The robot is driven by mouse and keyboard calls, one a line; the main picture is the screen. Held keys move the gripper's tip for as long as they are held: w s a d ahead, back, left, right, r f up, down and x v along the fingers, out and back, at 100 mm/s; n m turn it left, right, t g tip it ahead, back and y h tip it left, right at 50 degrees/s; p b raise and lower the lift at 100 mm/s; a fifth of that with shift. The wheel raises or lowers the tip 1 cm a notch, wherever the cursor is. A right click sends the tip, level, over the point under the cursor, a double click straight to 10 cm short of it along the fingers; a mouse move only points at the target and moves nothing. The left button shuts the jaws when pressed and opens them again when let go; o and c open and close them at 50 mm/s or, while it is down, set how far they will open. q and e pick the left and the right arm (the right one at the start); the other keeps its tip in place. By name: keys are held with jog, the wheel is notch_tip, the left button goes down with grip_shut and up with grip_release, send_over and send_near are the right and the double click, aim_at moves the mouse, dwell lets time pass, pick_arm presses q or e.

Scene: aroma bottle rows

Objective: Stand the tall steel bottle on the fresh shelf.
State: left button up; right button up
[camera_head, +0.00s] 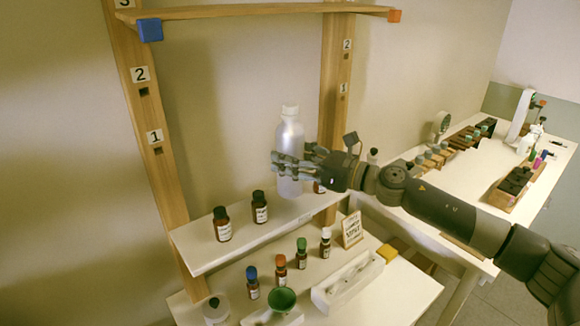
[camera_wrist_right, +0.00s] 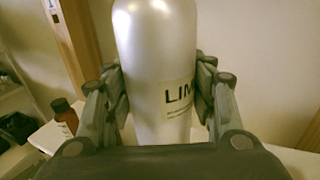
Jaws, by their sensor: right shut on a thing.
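The tall steel bottle (camera_head: 291,130) is silvery with a pale cap and stands upright in my right gripper (camera_head: 293,164). The fingers are shut around its middle. In the right wrist view the bottle (camera_wrist_right: 156,45) fills the centre between both fingers, with a label starting "LIM". Its base appears over the white shelf board (camera_head: 243,241); I cannot tell whether it touches. Two dark bottles, one (camera_head: 222,224) and another (camera_head: 260,207), stand on this board to the left, and a third is partly hidden behind the gripper. My left gripper is not in view.
An upper wooden shelf (camera_head: 250,12) spans the numbered posts. Below the white board are several small bottles with coloured caps, a green bowl (camera_head: 282,299), a white rack (camera_head: 346,282) and a small sign (camera_head: 352,230). A side table (camera_head: 450,185) at right holds trays and bottles.

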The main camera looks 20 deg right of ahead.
jog(key=shift+w+r, duration=0.2)
jog(key=shift+w, duration=0.15)
notch_tip(320, 180, down, 4)
jog(key=shift+r+p, duration=0.2)
jog(key=shift+p, duration=0.15)
jog(key=shift+f, duration=0.15)
jog(key=shift+f+b, duration=0.15)
jog(key=shift+b, duration=0.15)
jog(key=o, duration=1.6)
jog(key=shift+s, duration=0.1)
